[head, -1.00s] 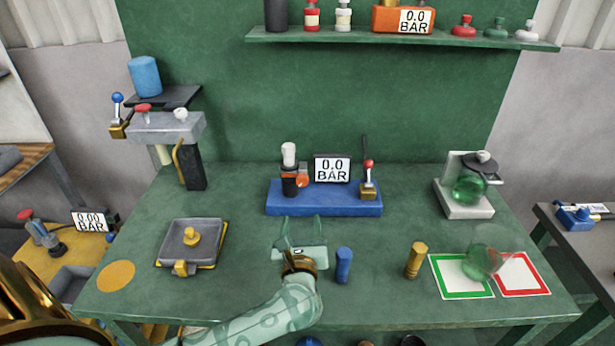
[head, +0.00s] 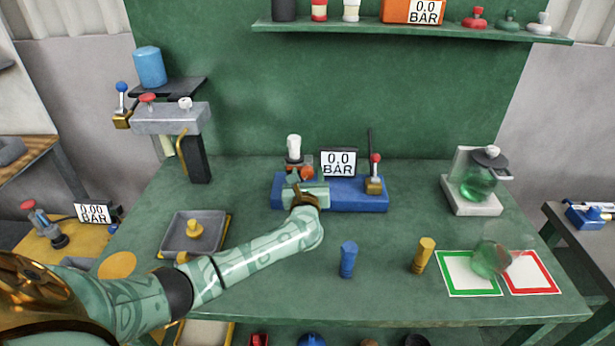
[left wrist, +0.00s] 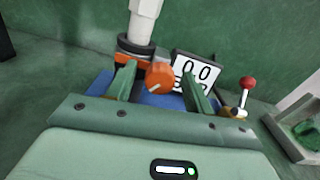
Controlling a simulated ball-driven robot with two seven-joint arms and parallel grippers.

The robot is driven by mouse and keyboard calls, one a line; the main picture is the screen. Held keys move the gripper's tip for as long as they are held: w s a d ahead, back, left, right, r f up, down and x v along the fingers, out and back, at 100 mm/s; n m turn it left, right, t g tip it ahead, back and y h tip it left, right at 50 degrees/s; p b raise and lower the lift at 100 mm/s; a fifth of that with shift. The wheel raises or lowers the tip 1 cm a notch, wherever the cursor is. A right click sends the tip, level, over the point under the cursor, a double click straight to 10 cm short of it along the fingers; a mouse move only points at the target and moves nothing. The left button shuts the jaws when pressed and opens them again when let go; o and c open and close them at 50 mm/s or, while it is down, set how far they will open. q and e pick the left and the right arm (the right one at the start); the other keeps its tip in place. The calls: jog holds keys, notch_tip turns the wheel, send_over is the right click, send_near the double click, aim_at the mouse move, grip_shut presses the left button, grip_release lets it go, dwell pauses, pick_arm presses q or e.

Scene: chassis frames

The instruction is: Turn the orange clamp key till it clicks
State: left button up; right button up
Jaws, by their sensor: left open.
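The orange clamp key (left wrist: 160,76) is a round knob on the front of a dark clamp with an orange band, on a blue base (head: 345,194). A white cylinder (head: 294,146) stands upright in that clamp. In the head view the key (head: 307,171) is partly covered by my gripper. My left gripper (left wrist: 157,84) is open, with one finger on each side of the key in the left wrist view. I cannot tell whether the fingers touch it. In the head view the left gripper (head: 306,182) is over the left part of the blue base. My right gripper is not in view.
A display reading 0.0 BAR (head: 339,163) and a red-knobbed lever (head: 375,174) stand right of the clamp on the base. A blue peg (head: 347,259) and a yellow peg (head: 423,255) stand in front. A grey tray (head: 178,236) lies left. Clear tabletop lies between.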

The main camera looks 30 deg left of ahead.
pick_arm(q)
jog(key=c, duration=1)
jog(key=shift+m, duration=0.3)
jog(key=m+p, duration=0.3)
jog(key=m, duration=0.2)
jog(key=shift+r, duration=0.15)
jog(key=m+p, duration=0.1)
jog(key=m, duration=0.2)
jog(key=shift+d+m, duration=0.1)
jog(key=shift+m, duration=0.3)
jog(key=shift+m+p, duration=0.7)
jog(key=shift+m, duration=0.4)
